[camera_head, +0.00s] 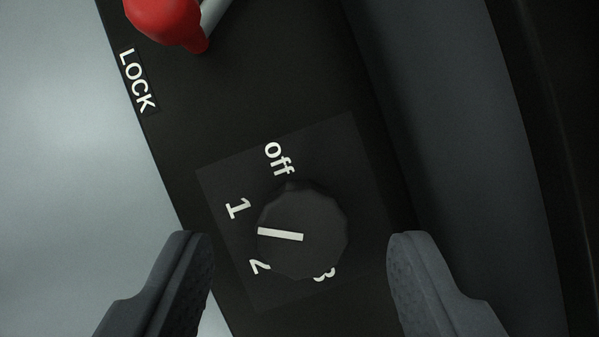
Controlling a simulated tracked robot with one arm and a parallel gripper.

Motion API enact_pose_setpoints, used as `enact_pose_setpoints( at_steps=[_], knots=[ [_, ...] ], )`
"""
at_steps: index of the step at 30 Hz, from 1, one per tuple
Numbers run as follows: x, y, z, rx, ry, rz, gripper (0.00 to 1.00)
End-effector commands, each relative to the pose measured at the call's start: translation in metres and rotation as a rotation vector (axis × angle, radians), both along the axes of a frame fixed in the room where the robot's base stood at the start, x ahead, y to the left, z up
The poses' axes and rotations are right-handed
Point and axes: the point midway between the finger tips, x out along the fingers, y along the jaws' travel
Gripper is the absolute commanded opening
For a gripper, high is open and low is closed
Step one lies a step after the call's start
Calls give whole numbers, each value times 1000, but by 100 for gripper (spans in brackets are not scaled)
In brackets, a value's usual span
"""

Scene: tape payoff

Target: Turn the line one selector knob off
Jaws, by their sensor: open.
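The selector knob (315,225) is black and many-sided, on a dark square plate (345,135). White marks "off", "1", "2" and "3" stand around it. Its white pointer line (281,234) points left, between "1" and "2"; "off" is at the top of the knob. My gripper (300,245) is open, with one finger on each side of the knob. Both fingers appear apart from it, with a gap on either side. No label naming line one is in view.
A red-ended lever (165,18) stands at the top left, near the "LOCK" label (137,80). A dark curved body (460,130) runs along the right. A pale grey surface (60,150) lies at the left of the black panel.

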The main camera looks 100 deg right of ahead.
Motion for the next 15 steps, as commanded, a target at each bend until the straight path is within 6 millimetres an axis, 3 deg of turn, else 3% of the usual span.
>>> enact_pose_setpoints(
  at_steps=[6,15],
  knots=[
    [3,6,-17,0,-3,-1,50],
    [4,7,-20,0,-3,-2,50]
  ],
)
